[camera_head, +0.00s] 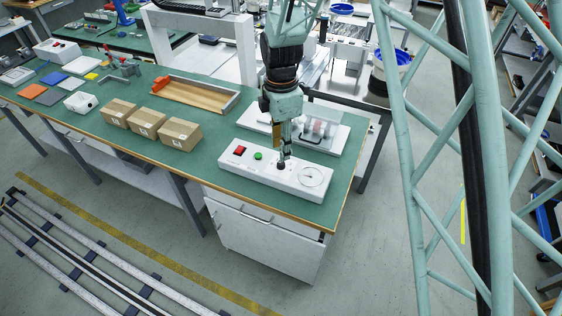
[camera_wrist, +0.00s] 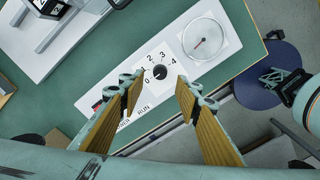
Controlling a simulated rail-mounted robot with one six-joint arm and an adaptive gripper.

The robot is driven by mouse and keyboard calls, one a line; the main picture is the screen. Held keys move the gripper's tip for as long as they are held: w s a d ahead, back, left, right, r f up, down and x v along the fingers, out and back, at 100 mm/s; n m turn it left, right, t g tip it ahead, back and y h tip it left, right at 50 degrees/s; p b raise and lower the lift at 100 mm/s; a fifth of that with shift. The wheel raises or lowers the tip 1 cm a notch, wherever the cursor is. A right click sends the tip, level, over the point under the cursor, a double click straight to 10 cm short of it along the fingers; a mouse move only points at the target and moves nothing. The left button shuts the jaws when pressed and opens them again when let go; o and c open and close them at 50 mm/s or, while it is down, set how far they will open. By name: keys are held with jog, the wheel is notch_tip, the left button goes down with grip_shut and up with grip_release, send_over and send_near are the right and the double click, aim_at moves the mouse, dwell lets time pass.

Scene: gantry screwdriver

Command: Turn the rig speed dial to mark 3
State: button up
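The speed dial (camera_wrist: 160,72) is a small black knob on the white control panel (camera_wrist: 185,70), ringed by marks 0 to 4 in the wrist view. Its pointer is too small to read with certainty. My gripper (camera_wrist: 158,81) is open, with its two wood-coloured fingers apart, one on each side of the dial as seen from the wrist. I see no contact with the knob. In the head view my gripper (camera_head: 283,158) points down over the middle of the panel (camera_head: 225,160) and largely hides the dial.
A round gauge (camera_head: 312,176) is right of the dial; a red switch (camera_head: 239,150) and green button (camera_head: 257,156) are left. A clear-covered rig (camera_head: 322,130) stands behind. Cardboard boxes (camera_head: 180,133) and an orange-ended tray (camera_head: 195,95) lie further left on the green bench.

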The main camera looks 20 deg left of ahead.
aim_at(281, 163)
jog(key=shift+f+b, duration=0.6)
jog(key=shift+f, duration=2.75)
jog(key=c, duration=0.9)
